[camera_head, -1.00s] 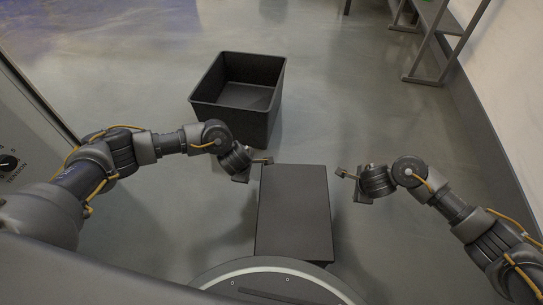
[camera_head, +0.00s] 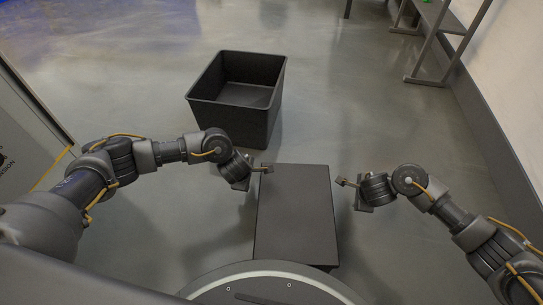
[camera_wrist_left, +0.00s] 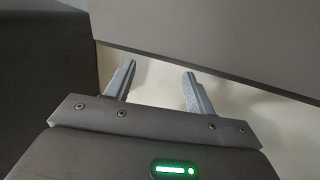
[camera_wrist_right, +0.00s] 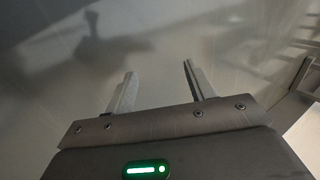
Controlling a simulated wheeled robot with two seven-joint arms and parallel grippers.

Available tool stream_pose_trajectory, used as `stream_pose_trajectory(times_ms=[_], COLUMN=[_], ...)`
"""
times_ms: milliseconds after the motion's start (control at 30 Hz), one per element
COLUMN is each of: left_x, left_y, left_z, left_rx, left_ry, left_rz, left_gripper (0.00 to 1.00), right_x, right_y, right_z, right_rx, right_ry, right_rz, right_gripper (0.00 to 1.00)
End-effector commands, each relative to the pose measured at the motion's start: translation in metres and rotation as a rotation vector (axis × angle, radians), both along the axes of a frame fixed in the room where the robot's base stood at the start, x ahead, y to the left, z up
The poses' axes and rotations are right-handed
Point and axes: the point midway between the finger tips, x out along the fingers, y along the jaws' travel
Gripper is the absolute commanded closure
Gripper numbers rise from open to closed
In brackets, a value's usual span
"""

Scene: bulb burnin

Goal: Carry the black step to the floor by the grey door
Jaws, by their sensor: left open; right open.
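The black step (camera_head: 296,215), a flat-topped dark block, stands on the floor right in front of my base. My left gripper (camera_head: 266,168) is open at the step's far left corner; whether it touches cannot be told. My right gripper (camera_head: 342,181) is open to the right of the step, with a small gap to its edge. The left wrist view shows the open fingers (camera_wrist_left: 159,85) beside a dark slab edge, which looks like the step (camera_wrist_left: 220,35). The right wrist view shows open, empty fingers (camera_wrist_right: 158,85) over grey floor. I cannot identify a grey door.
An open, empty-looking black bin (camera_head: 238,113) stands on the floor just beyond the step, ahead and left. A pale panel with lettering (camera_head: 22,150) stands at the left. A metal-legged rack (camera_head: 437,45) is at the far right by the wall.

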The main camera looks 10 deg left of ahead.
Motion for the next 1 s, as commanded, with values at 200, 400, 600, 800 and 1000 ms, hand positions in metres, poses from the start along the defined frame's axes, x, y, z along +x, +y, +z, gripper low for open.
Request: stream_pose_trajectory(times_ms=[200,400,600,800,1000], left_x=[0.000,-0.001,-0.001,-0.001,-0.001], left_y=[0.000,0.002,0.016,0.030,0.030], left_z=[0.000,-0.002,-0.001,0.000,0.000], left_rx=[0.000,0.002,0.004,0.000,0.000], left_ry=[0.000,0.003,0.002,0.000,-0.001], left_rz=[0.000,0.000,0.002,-0.001,-0.001], left_gripper=[0.45,0.45,0.45,0.45,0.24], right_x=[0.000,-0.001,-0.001,-0.001,0.000], right_y=[0.000,-0.002,-0.015,-0.030,-0.031], right_z=[0.000,-0.002,-0.002,0.000,0.000], right_rx=[0.000,-0.001,-0.001,-0.002,-0.002], right_ry=[0.000,0.003,0.003,-0.001,-0.002], right_rz=[0.000,0.000,0.000,-0.001,0.001], right_gripper=[0.45,0.45,0.45,0.45,0.45])
